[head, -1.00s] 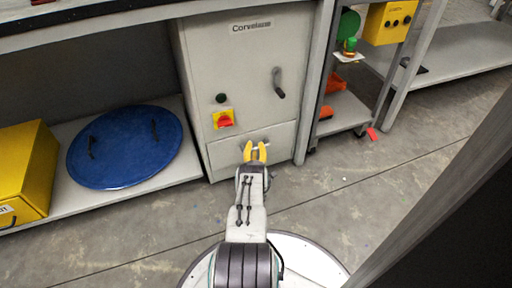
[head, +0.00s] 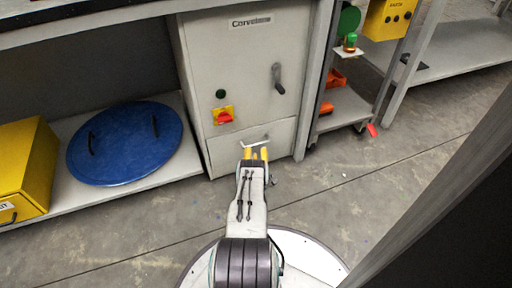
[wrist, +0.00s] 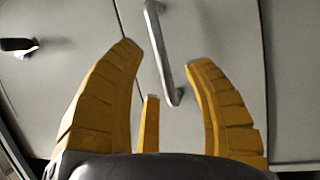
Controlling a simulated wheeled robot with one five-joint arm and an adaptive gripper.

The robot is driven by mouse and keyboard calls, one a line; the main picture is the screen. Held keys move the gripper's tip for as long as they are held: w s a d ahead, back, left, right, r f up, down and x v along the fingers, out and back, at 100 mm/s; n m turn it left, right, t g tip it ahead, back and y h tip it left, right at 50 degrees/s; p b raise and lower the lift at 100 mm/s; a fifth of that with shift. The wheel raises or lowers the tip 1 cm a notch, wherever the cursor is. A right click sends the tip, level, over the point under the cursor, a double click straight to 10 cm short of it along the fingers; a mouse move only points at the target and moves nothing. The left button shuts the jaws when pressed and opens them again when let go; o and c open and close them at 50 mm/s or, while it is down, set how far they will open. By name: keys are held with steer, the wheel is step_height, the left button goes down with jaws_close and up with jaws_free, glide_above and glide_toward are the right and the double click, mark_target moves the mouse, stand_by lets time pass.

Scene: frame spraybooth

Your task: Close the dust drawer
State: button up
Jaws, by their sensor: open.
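The dust drawer (head: 225,155) is the lower front panel of the grey cabinet, with a pale bar handle (head: 256,142). In the head view its front looks about level with the cabinet; I cannot tell how far it stands out. My gripper (head: 255,152) is at the drawer front, just below the handle. In the wrist view, my gripper (wrist: 165,55) has its yellow fingers spread wide, and the metal bar handle (wrist: 160,55) shows between and beyond them. I cannot tell whether the fingers touch anything.
The cabinet door above has a dark lever handle (head: 278,78) and a red-and-yellow switch (head: 223,116). A blue round lid (head: 125,160) and a yellow box (head: 25,165) lie on the low shelf at left. A trolley shelf (head: 345,110) stands at right.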

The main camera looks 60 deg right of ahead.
steer(key=shift+v, duration=1.35)
